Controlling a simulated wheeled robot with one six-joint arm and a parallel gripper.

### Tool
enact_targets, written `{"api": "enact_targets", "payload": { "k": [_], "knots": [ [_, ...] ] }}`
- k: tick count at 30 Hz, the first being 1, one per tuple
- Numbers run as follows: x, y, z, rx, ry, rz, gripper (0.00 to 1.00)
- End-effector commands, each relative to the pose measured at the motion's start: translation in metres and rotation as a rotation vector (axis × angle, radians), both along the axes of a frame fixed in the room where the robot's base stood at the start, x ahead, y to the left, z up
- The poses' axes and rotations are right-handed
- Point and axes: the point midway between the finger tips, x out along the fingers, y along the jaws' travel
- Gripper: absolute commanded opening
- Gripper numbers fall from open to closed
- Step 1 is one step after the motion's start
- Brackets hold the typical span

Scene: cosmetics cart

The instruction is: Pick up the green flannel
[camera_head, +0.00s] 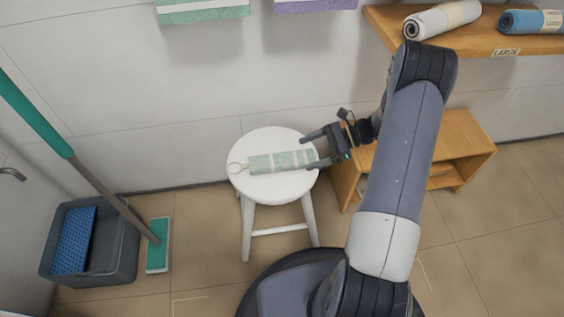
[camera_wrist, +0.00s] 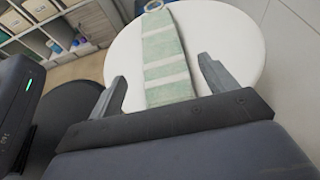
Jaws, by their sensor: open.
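The green flannel (camera_head: 275,162) lies flat on the round white stool (camera_head: 272,190). It is a long, pale green strip with lighter bands and a ring-shaped loop at its left end in the head view. My gripper (camera_head: 309,151) is open at the stool's right side, its fingers pointing left toward the flannel's right end. In the wrist view, the flannel (camera_wrist: 165,60) runs away from me between the two open fingers of my gripper (camera_wrist: 165,88), with the loop at the far end. Its near end is hidden behind the gripper body. I cannot tell whether the fingers touch it.
A wooden bench (camera_head: 460,150) stands right of the stool. A wall shelf (camera_head: 480,40) above holds a rolled white towel (camera_head: 442,19) and a rolled blue one (camera_head: 531,22). A grey bucket (camera_head: 117,245) and a green-handled mop (camera_head: 85,175) stand at left. Green and purple towels hang above.

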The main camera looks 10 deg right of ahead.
Motion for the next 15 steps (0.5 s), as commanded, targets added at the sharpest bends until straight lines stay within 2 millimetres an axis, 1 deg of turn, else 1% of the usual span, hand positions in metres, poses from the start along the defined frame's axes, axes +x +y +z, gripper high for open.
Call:
{"api": "enact_targets", "payload": {
  "k": [6,9,12,15],
  "knots": [
    [0.003,0.026,-0.017,0.0,0.0,0.003,0.8],
    [0.003,0.039,-0.02,0.0,0.0,0.003,0.8],
    [0.003,0.045,-0.021,0.0,0.0,0.0,0.8],
    [0.003,0.044,-0.02,0.0,0.0,-0.001,0.8]
  ]
}}
